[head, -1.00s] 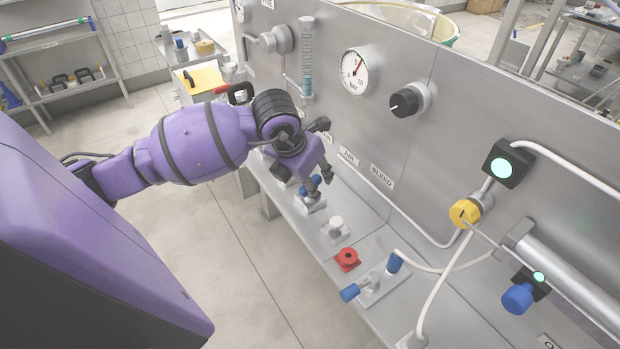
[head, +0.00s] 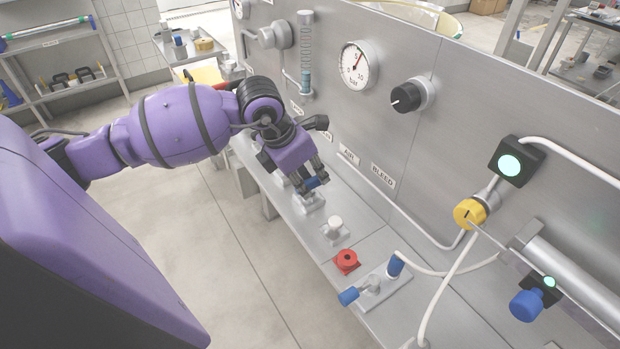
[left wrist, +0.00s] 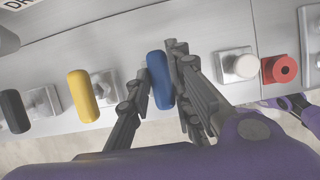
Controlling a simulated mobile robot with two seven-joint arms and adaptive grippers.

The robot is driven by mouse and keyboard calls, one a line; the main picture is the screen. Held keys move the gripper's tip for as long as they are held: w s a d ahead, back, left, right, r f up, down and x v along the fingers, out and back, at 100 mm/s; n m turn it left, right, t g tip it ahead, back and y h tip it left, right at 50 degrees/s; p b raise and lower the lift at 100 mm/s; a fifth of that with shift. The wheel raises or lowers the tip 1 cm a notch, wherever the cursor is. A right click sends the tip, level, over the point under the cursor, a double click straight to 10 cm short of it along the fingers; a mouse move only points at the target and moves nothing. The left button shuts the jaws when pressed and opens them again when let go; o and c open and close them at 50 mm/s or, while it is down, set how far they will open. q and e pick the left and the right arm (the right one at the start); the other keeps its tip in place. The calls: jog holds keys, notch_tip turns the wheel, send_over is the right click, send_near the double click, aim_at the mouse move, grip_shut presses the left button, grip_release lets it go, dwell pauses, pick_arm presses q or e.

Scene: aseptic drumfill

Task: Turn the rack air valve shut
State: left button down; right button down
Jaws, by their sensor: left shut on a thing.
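The rack air valve has a blue lever handle (head: 316,183) on the bench ledge near the AIR label (head: 349,155). My left gripper (head: 311,183) is at this handle with its fingers closed around it. In the left wrist view the blue handle (left wrist: 160,80) stands between the two fingers of my left gripper (left wrist: 158,85). The fingers and wrist partly hide the valve body.
A yellow handle (left wrist: 83,97) and a black handle (left wrist: 14,111) stand left of the blue one in the wrist view. A white knob (head: 334,227), a red knob (head: 346,261) and another blue-handled valve (head: 370,284) are nearer. The steel panel with a gauge (head: 359,65) rises behind.

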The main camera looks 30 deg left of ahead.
pick_arm(q)
jog(key=c, duration=1.6)
grip_release()
jog(key=shift+r, duration=0.2)
jog(key=v, duration=1.1)
jog(key=shift+s+r, duration=0.2)
jog(key=shift+r, duration=0.1)
pick_arm(e)
jog(key=shift+w+a+r, duration=0.1)
jog(key=shift+w+a, duration=0.1)
